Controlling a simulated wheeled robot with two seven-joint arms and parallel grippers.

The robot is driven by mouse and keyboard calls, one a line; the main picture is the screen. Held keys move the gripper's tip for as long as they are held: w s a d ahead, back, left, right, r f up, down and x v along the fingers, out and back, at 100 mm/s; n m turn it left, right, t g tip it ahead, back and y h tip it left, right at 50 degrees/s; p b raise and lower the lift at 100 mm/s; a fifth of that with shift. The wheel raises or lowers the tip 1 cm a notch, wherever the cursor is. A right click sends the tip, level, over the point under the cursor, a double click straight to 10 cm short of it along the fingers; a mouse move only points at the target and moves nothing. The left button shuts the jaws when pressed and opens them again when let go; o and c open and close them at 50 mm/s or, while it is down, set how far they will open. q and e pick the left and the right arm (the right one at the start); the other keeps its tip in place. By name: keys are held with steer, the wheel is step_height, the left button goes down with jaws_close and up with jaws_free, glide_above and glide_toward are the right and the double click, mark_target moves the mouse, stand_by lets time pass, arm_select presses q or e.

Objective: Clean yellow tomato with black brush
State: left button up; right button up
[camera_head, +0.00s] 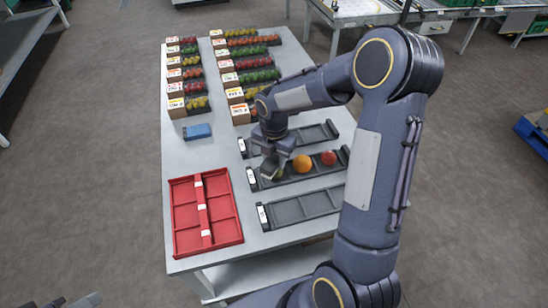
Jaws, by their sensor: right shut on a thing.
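A round orange-yellow tomato (302,164) sits in the middle black tray (318,171), beside a smaller red tomato (328,158). My right gripper (271,165) points down over the left part of this tray, just left of the orange-yellow tomato. It is shut on a small dark, greenish thing (273,174), mostly hidden by the jaws; I cannot tell whether this is a tomato or the black brush. No black brush can be made out clearly elsewhere. A dark and grey part at the bottom left edge may be my left gripper, cut off by the frame.
Similar black trays lie behind and in front (303,207). A red divided box (172,222) is at the table's front left, and a blue block (197,131) lies behind it. Two rows of produce boxes (176,103) fill the far end. Bare grey tabletop (220,158) lies between.

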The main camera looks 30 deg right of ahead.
steer(key=shift+f, duration=0.35)
steer(key=shift+d, duration=0.1)
stand_by(0.3)
steer(key=shift+w+d, duration=0.6)
steer(key=shift+d, duration=0.25)
steer(key=shift+s+a, duration=0.6)
steer(key=shift+a, duration=0.35)
steer(key=shift+s+a, duration=0.55)
steer(key=shift+a, duration=0.35)
steer(key=shift+w+d+p, duration=0.25)
steer(key=shift+w+d, duration=0.35)
steer(key=shift+d, duration=0.35)
steer(key=shift+w+d+p, duration=0.25)
steer(key=shift+w+d, duration=0.3)
steer(key=shift+d, duration=0.35)
steer(key=shift+s+a+b, duration=0.2)
steer(key=shift+s+a, duration=0.4)
steer(key=shift+a, duration=0.35)
steer(key=shift+s+a+b, duration=0.2)
steer(key=shift+s+a, duration=0.35)
steer(key=shift+a, duration=0.4)
